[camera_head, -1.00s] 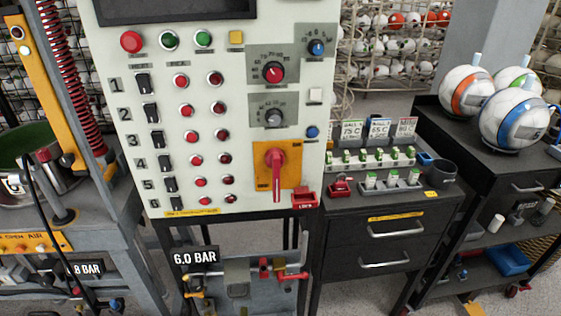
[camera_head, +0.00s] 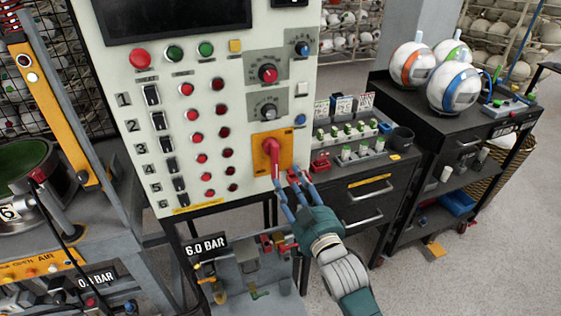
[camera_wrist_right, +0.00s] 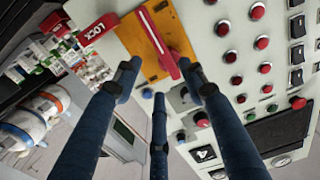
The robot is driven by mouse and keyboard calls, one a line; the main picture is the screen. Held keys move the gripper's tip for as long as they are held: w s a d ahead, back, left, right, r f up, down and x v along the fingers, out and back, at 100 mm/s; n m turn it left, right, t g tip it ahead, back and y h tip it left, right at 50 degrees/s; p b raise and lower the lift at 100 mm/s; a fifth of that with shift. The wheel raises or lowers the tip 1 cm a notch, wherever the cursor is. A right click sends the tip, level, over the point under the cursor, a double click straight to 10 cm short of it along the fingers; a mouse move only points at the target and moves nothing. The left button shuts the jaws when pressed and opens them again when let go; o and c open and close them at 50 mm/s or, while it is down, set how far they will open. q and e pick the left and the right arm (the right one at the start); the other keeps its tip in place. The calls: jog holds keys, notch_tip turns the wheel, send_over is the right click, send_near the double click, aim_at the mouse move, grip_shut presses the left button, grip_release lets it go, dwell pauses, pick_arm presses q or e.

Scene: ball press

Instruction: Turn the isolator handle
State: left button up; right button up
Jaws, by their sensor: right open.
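The red isolator handle (camera_head: 273,158) sits on a yellow-orange plate (camera_head: 287,150) at the lower right of the white control panel. Its grip points down. My right gripper (camera_head: 289,187) is open and empty, with dark blue fingers just below the handle. In the right wrist view its fingers (camera_wrist_right: 165,85) are spread; I cannot tell if any touches the handle. A red LOCK tag (camera_wrist_right: 93,30) is beside the plate. My left gripper is out of view.
The panel (camera_head: 218,130) carries several switches, buttons and knobs near the handle. A dark drawer cabinet (camera_head: 372,205) stands to its right, and a cart (camera_head: 430,125) with balls beyond. A 6.0 BAR sign (camera_head: 206,244) hangs below the panel.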

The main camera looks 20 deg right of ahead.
aim_at(278, 162)
jog(key=w, duration=0.2)
jog(key=w+p, duration=0.1)
jog(key=w, duration=0.2)
jog(key=w+p, duration=0.1)
jog(key=w, duration=0.2)
jog(key=shift+w+a, duration=0.2)
jog(key=shift+a, duration=0.1)
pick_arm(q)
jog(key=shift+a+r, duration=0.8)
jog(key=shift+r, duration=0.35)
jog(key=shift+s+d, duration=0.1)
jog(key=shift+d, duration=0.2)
pick_arm(e)
grip_shut()
